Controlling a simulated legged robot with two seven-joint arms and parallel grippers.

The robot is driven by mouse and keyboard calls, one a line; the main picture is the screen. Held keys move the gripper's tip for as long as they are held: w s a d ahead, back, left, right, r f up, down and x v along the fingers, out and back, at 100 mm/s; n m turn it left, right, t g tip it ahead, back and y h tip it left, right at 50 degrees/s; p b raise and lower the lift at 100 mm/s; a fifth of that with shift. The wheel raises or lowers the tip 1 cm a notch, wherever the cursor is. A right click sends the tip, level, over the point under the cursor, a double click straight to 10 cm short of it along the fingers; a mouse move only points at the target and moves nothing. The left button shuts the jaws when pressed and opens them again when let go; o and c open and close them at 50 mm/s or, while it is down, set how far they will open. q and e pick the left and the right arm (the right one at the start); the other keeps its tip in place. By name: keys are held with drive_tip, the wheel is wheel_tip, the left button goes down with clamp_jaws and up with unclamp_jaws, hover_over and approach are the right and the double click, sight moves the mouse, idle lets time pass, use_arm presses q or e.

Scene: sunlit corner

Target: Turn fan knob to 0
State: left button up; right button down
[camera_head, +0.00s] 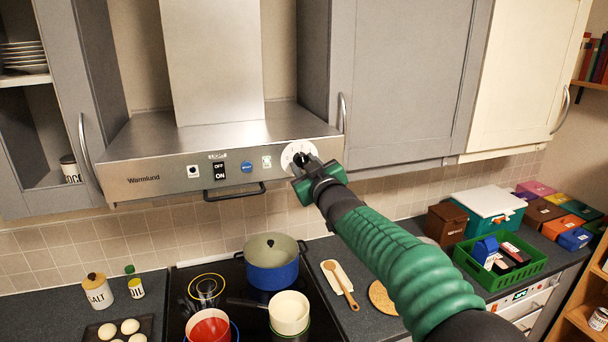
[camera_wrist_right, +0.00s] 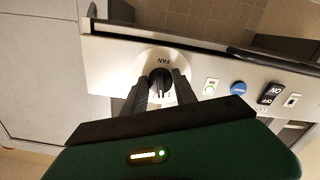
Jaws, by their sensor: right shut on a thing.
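The fan knob is black on a round white dial at the right end of the steel range hood's front panel. In the head view the dial (camera_head: 298,152) is partly covered by my right gripper (camera_head: 304,163). In the right wrist view the knob (camera_wrist_right: 160,80) sits between the two fingers of my right gripper (camera_wrist_right: 160,88), which are shut on it. The dial (camera_wrist_right: 150,60) reads FAN upside down there. The dial's numbers are too small or hidden to read. My left gripper is in neither view.
The hood panel (camera_head: 150,181) also carries an OFF/ON switch (camera_head: 219,169), a blue button (camera_head: 246,167) and a handle bar (camera_head: 234,193). A grey cabinet (camera_head: 400,80) stands right of the hood. Below are a blue pot (camera_head: 272,272) and a green crate (camera_head: 500,276).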

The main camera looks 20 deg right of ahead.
drive_tip(key=shift+f+n+b, duration=0.1)
drive_tip(key=shift+n+b, duration=2)
drive_tip(key=shift+n, duration=4.6)
drive_tip(key=shift+f, duration=0.1)
drive_tip(key=c, duration=1)
unclamp_jaws()
drive_tip(key=shift+c, duration=0.2)
drive_tip(key=shift+o, duration=0.2)
